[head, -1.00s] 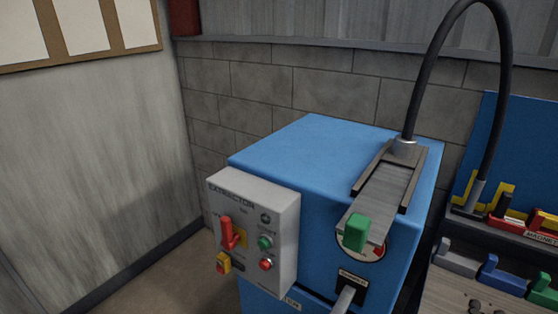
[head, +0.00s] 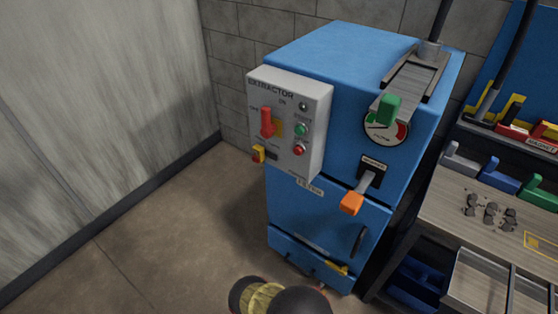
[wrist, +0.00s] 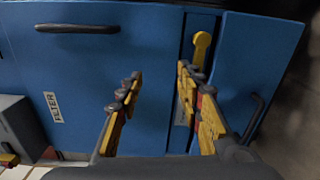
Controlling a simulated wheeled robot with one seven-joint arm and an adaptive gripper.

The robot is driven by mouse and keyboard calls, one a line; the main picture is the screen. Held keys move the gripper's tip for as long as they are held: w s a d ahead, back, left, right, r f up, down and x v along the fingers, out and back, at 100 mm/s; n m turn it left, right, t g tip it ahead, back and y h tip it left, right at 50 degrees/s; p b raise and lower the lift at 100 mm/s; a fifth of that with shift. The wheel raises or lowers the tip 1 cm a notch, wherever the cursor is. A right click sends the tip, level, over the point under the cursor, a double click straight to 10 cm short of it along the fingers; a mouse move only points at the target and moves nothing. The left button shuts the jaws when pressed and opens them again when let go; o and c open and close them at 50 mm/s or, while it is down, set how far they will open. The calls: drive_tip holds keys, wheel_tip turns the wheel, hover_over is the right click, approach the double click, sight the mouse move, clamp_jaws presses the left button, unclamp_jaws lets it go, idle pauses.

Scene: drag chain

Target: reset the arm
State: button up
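My gripper (wrist: 158,85) shows in the wrist view with its two yellow and dark fingers spread apart and nothing between them. The fingers point at the blue front of the extractor cabinet, which carries a FILTER label (wrist: 52,106) and dark handles. In the head view, part of my arm (head: 280,298) shows at the bottom edge, in front of the cabinet; the gripper's fingers are out of that view. The blue extractor cabinet (head: 335,48) stands against the block wall.
The cabinet carries a grey control box (head: 312,125) with a red lever (head: 267,123), a green-handled slide (head: 388,109) and an orange-tipped lever (head: 351,203). A workbench (head: 450,213) with coloured blocks stands at right. Open floor (head: 170,240) lies at left.

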drive_tip(key=s+d+n+g+h, duration=0.3)
drive_tip(key=s+d+g, duration=0.1)
drive_tip(key=s+d, duration=0.2)
drive_tip(key=s+r+m+g+h, duration=0.2)
drive_tip(key=s+r+g, duration=0.2)
drive_tip(key=r+g, duration=0.4)
drive_tip(key=a+r+m+g+y, duration=0.2)
drive_tip(key=a+r+y, duration=0.15)
drive_tip(key=r, duration=0.65)
drive_tip(key=a+r+m+g+y, duration=0.2)
drive_tip(key=a+r+m+y, duration=0.15)
drive_tip(key=r, duration=0.55)
drive_tip(key=a+r+m+g+y, duration=0.1)
drive_tip(key=a+r+y, duration=0.25)
drive_tip(key=r, duration=0.65)
drive_tip(key=s+d+r+m+t+y, duration=0.1)
drive_tip(key=d+r+m+t+y, duration=0.1)
drive_tip(key=r, duration=1)
drive_tip(key=s+d+r+m+t+y+p, duration=0.1)
drive_tip(key=d+r+m+t+y, duration=0.2)
drive_tip(key=r, duration=0.9)
drive_tip(key=d+m+t, duration=0.1)
drive_tip(key=d+t, duration=0.1)
drive_tip(key=t, duration=0.1)
drive_tip(key=shift+s+d+r, duration=0.2)
drive_tip(key=shift+s+d, duration=0.05)
drive_tip(key=shift+d, duration=0.1)
